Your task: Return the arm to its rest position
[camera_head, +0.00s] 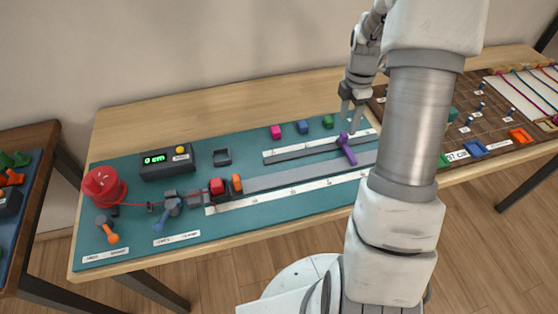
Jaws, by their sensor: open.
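My white and grey arm stands in front of the table, its thick links covering part of the right side. My gripper (351,113) points down above the back right of the teal board (120,235). It is open, and nothing shows between its fingers. A purple clip or lever (346,149) sits on the grey rail just below and in front of it. The gap between them is hard to judge. The arm hides part of the board's right end.
A red spool (104,186) feeds a red cord to a red block (217,186) on the left. A display box (168,161) reads "0 cm". Pink (276,132), blue (303,127) and green (328,121) blocks stand near the back. A brown pegboard (510,130) lies right.

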